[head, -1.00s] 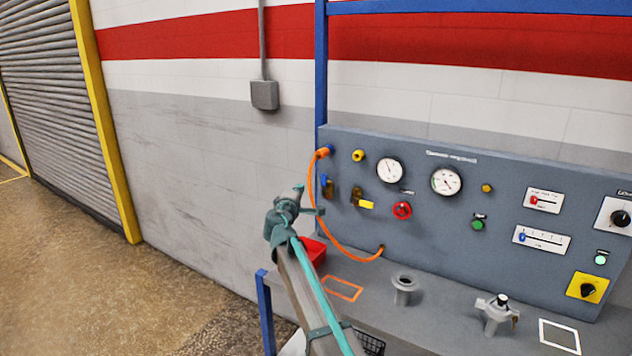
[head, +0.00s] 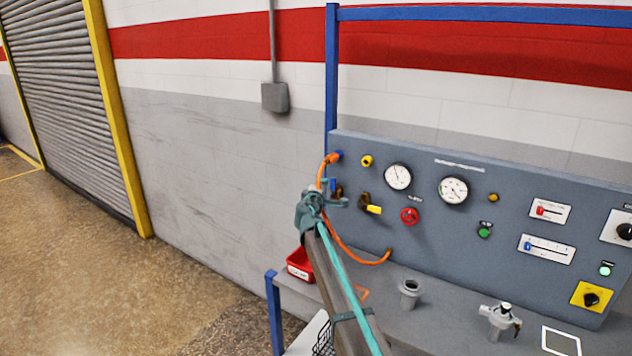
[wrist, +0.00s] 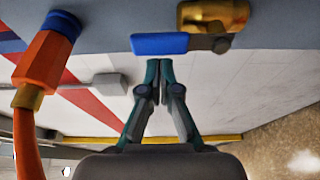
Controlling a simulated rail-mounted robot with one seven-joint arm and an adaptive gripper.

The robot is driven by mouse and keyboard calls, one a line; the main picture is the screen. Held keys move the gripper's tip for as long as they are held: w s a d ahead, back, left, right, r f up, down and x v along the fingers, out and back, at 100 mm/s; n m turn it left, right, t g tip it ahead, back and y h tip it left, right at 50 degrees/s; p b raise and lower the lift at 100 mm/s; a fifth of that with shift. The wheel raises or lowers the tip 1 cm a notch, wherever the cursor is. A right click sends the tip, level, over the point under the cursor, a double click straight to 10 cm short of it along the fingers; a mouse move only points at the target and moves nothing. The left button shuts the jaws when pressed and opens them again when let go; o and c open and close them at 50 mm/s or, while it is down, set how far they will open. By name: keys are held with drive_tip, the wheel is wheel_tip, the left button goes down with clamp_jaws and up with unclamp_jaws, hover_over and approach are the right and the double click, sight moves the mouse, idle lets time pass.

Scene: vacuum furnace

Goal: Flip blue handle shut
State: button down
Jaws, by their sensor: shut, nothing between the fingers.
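The blue handle (wrist: 160,44) shows large in the wrist view, joined by a dark metal arm to a brass valve (wrist: 215,15) on the grey panel. My gripper (wrist: 160,66) is shut and empty. Its fingertips are just below the handle's edge in this view; I cannot tell whether they touch it. In the head view my gripper (head: 343,202) is at the left end of the panel and partly hides the brass valve. Only a small bit of the blue handle (head: 333,184) shows there.
An orange hose (head: 350,252) loops from the panel's upper left corner; it also hangs beside my gripper in the wrist view (wrist: 36,75). A yellow-handled valve (head: 374,210) is to the right. A red bin (head: 300,264) sits on the bench's left end.

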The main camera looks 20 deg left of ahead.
drive_tip(key=shift+d+f, duration=0.1)
drive_tip(key=shift+d, duration=0.3)
drive_tip(key=shift+d+f+b, duration=0.1)
drive_tip(key=shift+f+b, duration=0.1)
drive_tip(key=shift+b, duration=0.75)
